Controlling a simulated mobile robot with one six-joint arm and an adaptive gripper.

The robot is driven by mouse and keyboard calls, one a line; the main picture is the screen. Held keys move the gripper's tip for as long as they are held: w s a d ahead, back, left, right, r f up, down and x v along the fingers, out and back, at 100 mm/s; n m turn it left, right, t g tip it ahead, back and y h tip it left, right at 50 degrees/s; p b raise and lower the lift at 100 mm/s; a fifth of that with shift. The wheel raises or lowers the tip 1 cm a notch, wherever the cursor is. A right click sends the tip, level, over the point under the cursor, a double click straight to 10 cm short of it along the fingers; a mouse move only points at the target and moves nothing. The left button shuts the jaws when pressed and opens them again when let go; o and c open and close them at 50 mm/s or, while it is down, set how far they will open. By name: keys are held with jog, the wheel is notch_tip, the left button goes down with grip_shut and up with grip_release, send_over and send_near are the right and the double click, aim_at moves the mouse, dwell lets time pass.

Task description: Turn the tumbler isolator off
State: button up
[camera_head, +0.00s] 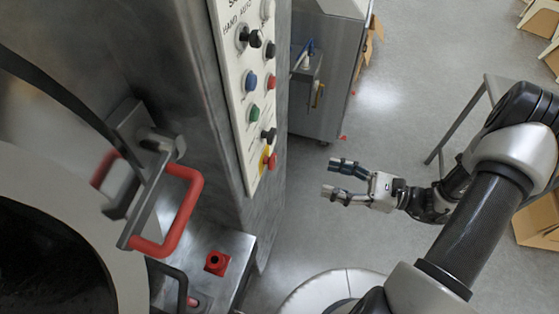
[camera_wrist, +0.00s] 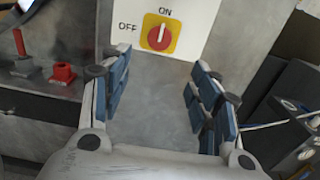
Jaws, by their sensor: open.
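The tumbler isolator is a round red knob on a yellow square (camera_wrist: 160,35), set in a white panel marked ON above and OFF to the left. Its pale pointer stands upright, toward ON. In the head view the isolator (camera_head: 269,158) sits at the lower end of the control panel, seen at a steep angle. My gripper (camera_head: 338,177) is open and empty, in free space to the right of the panel. In the wrist view my gripper (camera_wrist: 159,65) has its blue-padded fingers spread, with the isolator beyond them, above and between the tips. Nothing touches the knob.
The control panel (camera_head: 243,90) carries several other knobs and buttons above the isolator. A red door handle (camera_head: 180,210) juts out at left, and a red button box (camera_head: 217,263) sits on a metal ledge below. A metal cabinet (camera_head: 330,90) stands behind; the floor between is clear.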

aim_at(275, 164)
jog(key=b+x, duration=0.1)
jog(key=x, duration=1.4)
jog(key=shift+a, duration=0.2)
jog(key=shift+f, duration=0.1)
jog(key=c, duration=1)
